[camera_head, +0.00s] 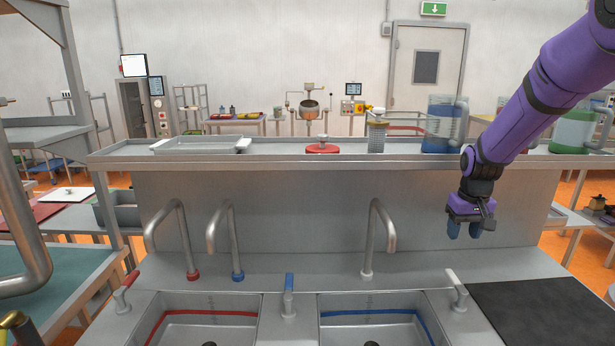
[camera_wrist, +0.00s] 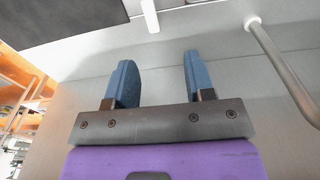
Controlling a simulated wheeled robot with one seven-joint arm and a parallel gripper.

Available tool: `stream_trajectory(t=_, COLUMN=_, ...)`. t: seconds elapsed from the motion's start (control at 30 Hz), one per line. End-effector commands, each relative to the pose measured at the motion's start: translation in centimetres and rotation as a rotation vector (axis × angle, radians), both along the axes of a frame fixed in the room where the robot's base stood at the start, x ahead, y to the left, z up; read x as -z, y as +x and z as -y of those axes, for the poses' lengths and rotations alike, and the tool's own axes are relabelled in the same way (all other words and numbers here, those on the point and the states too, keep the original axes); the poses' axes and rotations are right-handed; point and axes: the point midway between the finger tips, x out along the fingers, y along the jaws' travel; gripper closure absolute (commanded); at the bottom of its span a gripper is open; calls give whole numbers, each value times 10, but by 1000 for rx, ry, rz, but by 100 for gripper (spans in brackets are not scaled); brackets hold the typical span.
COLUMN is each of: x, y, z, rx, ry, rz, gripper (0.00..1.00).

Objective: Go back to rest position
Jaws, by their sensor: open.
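My gripper (camera_head: 464,229) hangs from the purple arm at the right in the head view. It is in front of the steel back panel, above the counter between the right faucet and the black mat. In the wrist view my gripper (camera_wrist: 158,82) shows two blue fingers set apart with nothing between them. The gripper is open and empty, and I see it touching nothing.
The counter holds two sinks, a left one (camera_head: 170,322) and a right one (camera_head: 410,330), with several tall faucets (camera_head: 388,235). A black mat (camera_head: 540,312) lies at the right. The shelf (camera_head: 280,150) above bears a tray (camera_head: 195,145), a red-based item (camera_head: 322,148) and jugs (camera_head: 440,115).

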Motion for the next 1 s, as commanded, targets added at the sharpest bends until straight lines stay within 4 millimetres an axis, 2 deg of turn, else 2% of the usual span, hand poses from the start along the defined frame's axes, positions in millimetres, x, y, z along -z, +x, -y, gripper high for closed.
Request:
stream_trajectory(t=0.03, x=-20, y=-10, z=-6, rx=-2, ry=-3, rz=21, gripper=51)
stream_trajectory(t=0.2, x=-69, y=-46, z=-23, rx=-5, ry=-6, rz=72, gripper=51)
stream_trajectory(t=0.5, x=-137, y=-122, z=-50, rx=-9, ry=-9, rz=163, gripper=51)
stream_trajectory(t=0.8, x=-177, y=-205, z=-71, rx=-14, ry=-7, rz=254, gripper=51)
stream_trajectory(t=1.0, x=-189, y=-261, z=-81, rx=-16, ry=-3, rz=313, gripper=51)
